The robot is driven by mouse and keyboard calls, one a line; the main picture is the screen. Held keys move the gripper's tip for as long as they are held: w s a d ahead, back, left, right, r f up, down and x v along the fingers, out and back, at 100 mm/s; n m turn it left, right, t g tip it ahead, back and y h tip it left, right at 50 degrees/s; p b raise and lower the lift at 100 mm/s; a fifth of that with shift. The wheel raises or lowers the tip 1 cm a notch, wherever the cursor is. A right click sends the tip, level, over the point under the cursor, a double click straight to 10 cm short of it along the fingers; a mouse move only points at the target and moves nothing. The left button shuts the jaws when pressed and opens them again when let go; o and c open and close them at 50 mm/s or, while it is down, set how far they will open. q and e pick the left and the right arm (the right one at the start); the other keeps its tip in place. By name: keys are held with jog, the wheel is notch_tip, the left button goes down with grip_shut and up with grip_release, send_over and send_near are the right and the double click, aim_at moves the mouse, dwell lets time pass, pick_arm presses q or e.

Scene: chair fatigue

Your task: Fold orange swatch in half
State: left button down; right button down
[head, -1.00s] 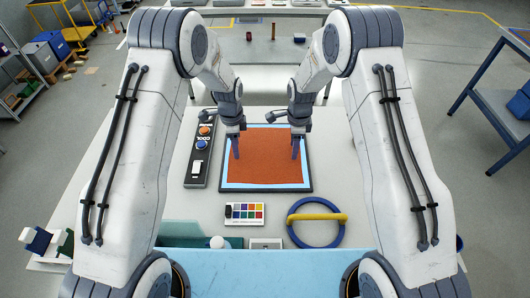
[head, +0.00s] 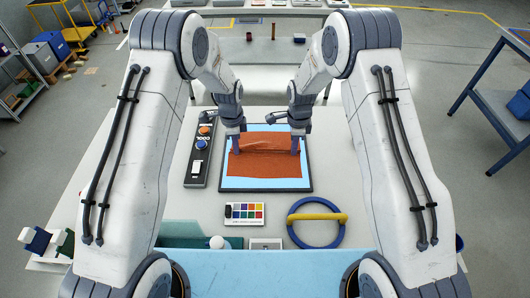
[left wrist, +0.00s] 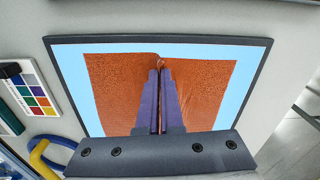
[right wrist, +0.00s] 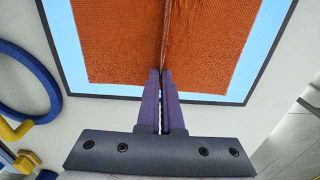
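The orange swatch (head: 262,170) lies on a light blue board with a dark frame (head: 265,186). A raised crease runs across it, and its far edge is pulled in, baring blue at the far side. My left gripper (head: 235,150) is shut at the swatch's left part; the left wrist view shows its fingers (left wrist: 160,72) closed with cloth bunched at the tips. My right gripper (head: 295,150) is at the right part; the right wrist view shows its fingers (right wrist: 161,72) closed on the ridge of the swatch (right wrist: 120,50).
A control box with buttons (head: 200,155) stands left of the board. A color chart (head: 244,213) and a blue ring with a yellow bar (head: 316,222) lie on the near side. A teal bin (head: 185,235) is at the near left.

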pick_arm(q)
jog(key=shift+r, duration=0.1)
pick_arm(e)
jog(key=shift+r, duration=0.15)
